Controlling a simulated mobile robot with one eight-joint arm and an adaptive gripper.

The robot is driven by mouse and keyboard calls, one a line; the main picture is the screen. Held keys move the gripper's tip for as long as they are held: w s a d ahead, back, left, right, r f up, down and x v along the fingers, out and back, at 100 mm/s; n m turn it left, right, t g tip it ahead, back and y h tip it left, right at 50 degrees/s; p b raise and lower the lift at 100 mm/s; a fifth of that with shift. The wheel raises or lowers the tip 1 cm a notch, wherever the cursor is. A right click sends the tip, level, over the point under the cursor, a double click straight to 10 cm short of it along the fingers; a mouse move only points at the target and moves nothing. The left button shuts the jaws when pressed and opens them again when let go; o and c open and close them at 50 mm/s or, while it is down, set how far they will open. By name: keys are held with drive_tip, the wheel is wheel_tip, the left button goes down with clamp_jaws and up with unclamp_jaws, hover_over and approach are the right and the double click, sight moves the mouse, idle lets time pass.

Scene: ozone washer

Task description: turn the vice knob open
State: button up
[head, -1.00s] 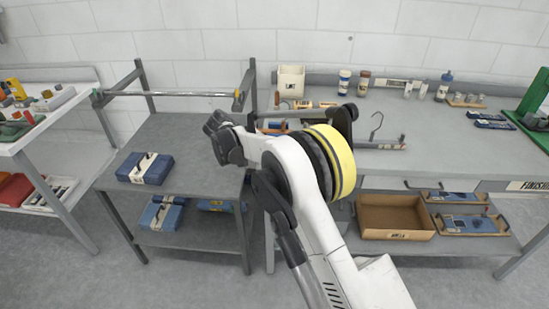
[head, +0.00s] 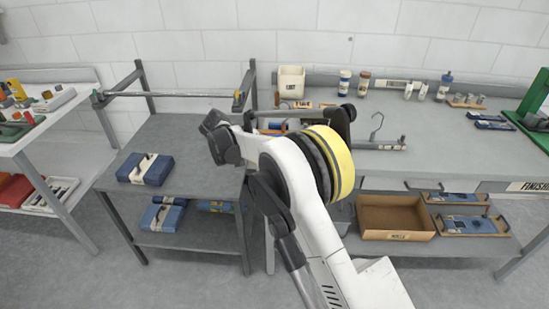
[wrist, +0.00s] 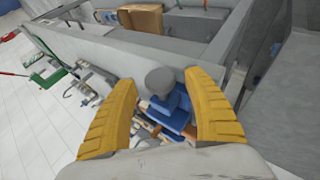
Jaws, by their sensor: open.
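In the wrist view, my gripper (wrist: 160,79) is open, with one yellow finger on each side. A dark grey rounded knob (wrist: 161,84) shows between the fingertips, apart from both as far as I can see. Blue parts (wrist: 178,118) lie just below the knob in the picture; they look like the vice, but I cannot make out its jaws. In the head view, my arm covers the middle of the scene, and neither my fingers nor the knob can be made out there.
A grey workbench (head: 450,150) holds a hook stand (head: 378,140), bottles and blue tools. A cardboard box (head: 395,217) sits on its lower shelf. A green frame (head: 535,110) stands at the right.

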drive_tip(key=v, duration=1.1)
drive_tip(key=s+d+r+y, duration=0.2)
drive_tip(key=s+d+r, duration=0.4)
drive_tip(key=d, duration=0.4)
drive_tip(key=s+d+r+y, duration=0.2)
drive_tip(key=s+d+r, duration=0.4)
drive_tip(key=d, duration=0.4)
drive_tip(key=s+d+f+t+y, duration=0.1)
drive_tip(key=s+d+f, duration=0.2)
drive_tip(key=s, duration=0.8)
drive_tip(key=s+d+f+m+t+y, duration=0.1)
drive_tip(key=s+d+f+y, duration=0.1)
drive_tip(key=s+d, duration=0.4)
drive_tip(key=s+f, duration=0.1)
drive_tip(key=s, duration=0.4)
drive_tip(key=shift+s+f+t+y, duration=0.25)
drive_tip(key=shift+s+t+y, duration=0.05)
drive_tip(key=shift+s, duration=0.05)
